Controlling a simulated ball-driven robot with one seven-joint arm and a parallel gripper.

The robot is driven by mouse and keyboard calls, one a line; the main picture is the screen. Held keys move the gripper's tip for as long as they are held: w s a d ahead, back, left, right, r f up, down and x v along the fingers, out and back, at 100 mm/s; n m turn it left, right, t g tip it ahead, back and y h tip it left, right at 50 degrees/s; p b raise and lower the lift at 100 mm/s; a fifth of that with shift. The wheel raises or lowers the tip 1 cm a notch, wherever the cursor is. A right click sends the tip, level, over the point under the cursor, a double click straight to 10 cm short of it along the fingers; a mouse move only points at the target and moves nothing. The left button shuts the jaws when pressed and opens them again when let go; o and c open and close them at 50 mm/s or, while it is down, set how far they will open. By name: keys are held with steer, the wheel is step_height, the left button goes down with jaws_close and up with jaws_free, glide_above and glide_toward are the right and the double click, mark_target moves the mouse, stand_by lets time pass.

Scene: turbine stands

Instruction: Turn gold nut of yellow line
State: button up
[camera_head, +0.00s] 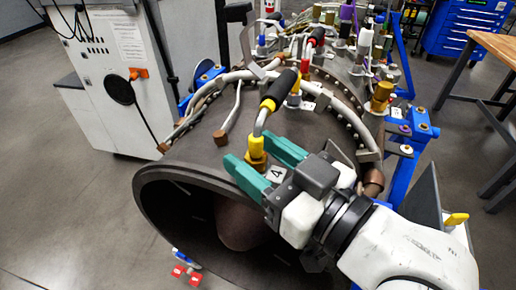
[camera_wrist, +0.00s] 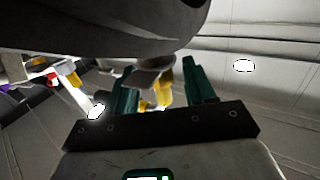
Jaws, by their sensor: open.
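The yellow line (camera_head: 261,122) rises from the turbine casing as a bent grey tube with a yellow band and a black sleeve. At its foot sit a yellow collar and the gold nut (camera_head: 257,162). My gripper (camera_head: 249,150) has two teal fingers, open, one on each side of the nut and collar. I cannot tell whether either finger touches the nut. In the wrist view, my gripper (camera_wrist: 160,72) shows both fingers apart with yellow parts (camera_wrist: 164,86) between them. The nut's lower part is partly hidden by the near finger.
The dark turbine casing (camera_head: 190,165) lies beneath, with a flange and an open front end. Other lines with coloured collars and a gold fitting (camera_head: 380,97) stand behind and to the right. A white cabinet (camera_head: 118,75) is at left, a blue tool chest (camera_head: 462,28) at back right.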

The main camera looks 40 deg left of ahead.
steer(key=shift+a, duration=0.25)
steer(key=c, duration=1)
